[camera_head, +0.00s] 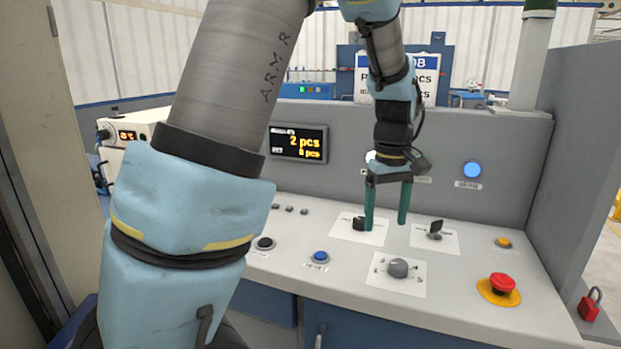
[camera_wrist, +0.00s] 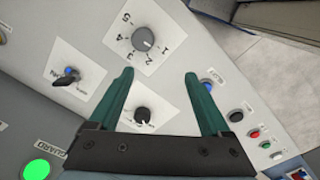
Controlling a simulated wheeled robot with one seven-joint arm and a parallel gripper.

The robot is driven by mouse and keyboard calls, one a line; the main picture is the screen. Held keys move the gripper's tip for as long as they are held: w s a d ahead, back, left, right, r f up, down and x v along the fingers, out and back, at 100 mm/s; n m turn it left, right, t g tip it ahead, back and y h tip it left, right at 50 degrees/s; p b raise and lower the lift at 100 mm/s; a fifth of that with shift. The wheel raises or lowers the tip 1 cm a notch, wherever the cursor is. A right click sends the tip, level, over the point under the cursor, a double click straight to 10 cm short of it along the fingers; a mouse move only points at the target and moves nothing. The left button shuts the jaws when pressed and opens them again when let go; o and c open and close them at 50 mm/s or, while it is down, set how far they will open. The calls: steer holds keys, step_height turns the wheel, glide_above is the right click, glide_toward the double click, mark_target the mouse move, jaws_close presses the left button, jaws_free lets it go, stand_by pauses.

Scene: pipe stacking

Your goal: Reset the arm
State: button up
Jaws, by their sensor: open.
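My gripper (camera_head: 388,205) has two green fingers and points down over the control panel (camera_head: 330,270). The fingers are apart with nothing held between them. In the head view they hang just over a small black knob (camera_head: 362,223) on a white plate. In the wrist view my gripper (camera_wrist: 160,75) frames that black knob (camera_wrist: 142,115) between its fingers, apart from both. My arm crosses the left and upper middle of the head view and hides part of the panel.
A grey dial (camera_head: 398,267), a black switch (camera_head: 435,230), a red emergency button (camera_head: 501,284), a blue button (camera_head: 320,257) and a yellow button (camera_head: 504,242) sit on the panel. A display (camera_head: 299,143) reads 2 pcs and 8 pcs. A green lamp (camera_wrist: 37,170) glows. A wall stands at right.

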steer(key=s+a+f+m, duration=0.1)
steer(key=s+a, duration=0.1)
steer(key=a, duration=1.1)
steer(key=s+a+f+m+t, duration=0.1)
steer(key=s+a+f+m, duration=0.1)
steer(key=a, duration=1.1)
steer(key=shift+s+a+f, duration=0.15)
steer(key=shift+s+f, duration=0.1)
steer(key=shift+s, duration=0.4)
steer(key=shift+o, duration=0.3)
